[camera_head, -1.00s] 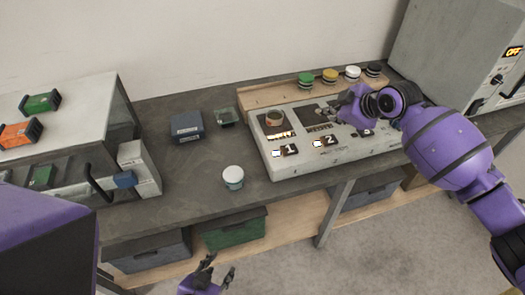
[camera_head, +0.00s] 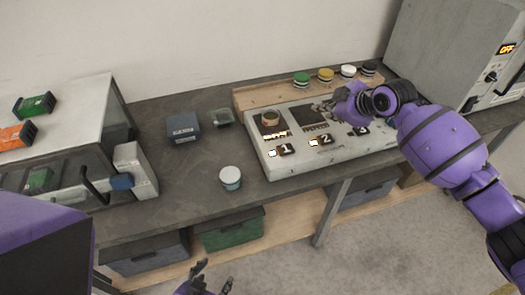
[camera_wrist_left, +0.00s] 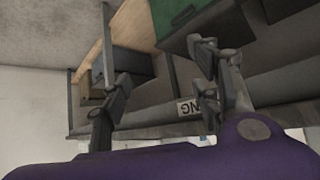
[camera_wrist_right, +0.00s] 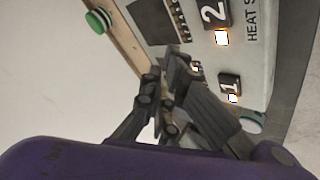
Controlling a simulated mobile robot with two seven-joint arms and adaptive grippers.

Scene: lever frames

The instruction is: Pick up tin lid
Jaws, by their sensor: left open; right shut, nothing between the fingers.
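A small round tin with a pale flat top (camera_head: 230,174) stands upright on the dark bench, left of the heating panel. I cannot tell for sure whether that top is a separate lid. Another open-looking tin (camera_head: 270,118) with brownish contents sits on the panel's left plate. My right gripper (camera_head: 322,106) is shut and empty over the panel, right of that tin; its fingers show together in the right wrist view (camera_wrist_right: 168,62). My left gripper (camera_head: 211,278) is open and empty in front of the bench, below its top; its spread fingers show in the left wrist view (camera_wrist_left: 155,65).
The heating panel (camera_head: 335,154) has numbered switches. Behind it are green (camera_head: 301,79), yellow, white and black round pieces in a row. A blue box (camera_head: 183,127) and small dark glass dish (camera_head: 222,118) stand left. Bins (camera_head: 230,231) sit below. Bench around the pale-topped tin is clear.

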